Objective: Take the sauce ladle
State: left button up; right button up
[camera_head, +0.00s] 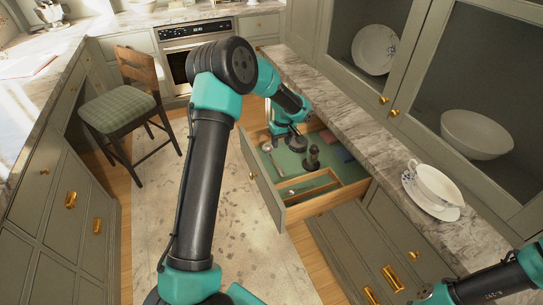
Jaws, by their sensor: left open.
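An open drawer (261,184) with a green lining stands out under the marble counter. What looks like the sauce ladle (274,158), a pale metal utensil, lies along the drawer's left side. It is small, so I cannot be sure of its shape. My left gripper (296,141) is open and points down over the back part of the drawer, to the right of the ladle. I see no contact between them. My right arm shows at the bottom right corner, but its gripper is not in view.
A dark upright mill-like object (313,157) stands in the drawer, with a wooden divider (309,187) in front. A white bowl on a saucer (436,190) stands on the marble counter (352,115). Glass-front cabinets rise behind it. A chair (122,107) stands at the left.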

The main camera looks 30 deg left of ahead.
pick_arm(q)
send_over(277, 166)
jog(key=f, duration=0.8)
jog(key=shift+w+d+f, duration=0.15)
jog(key=shift+w+d, duration=0.05)
jog(key=shift+d, duration=0.2)
jog(key=shift+s+a+f, duration=0.15)
jog(key=shift+f, duration=1.15)
jog(key=shift+s+a+f, duration=0.1)
jog(key=shift+f, duration=1.2)
jog(key=shift+c, duration=0.2)
grip_shut()
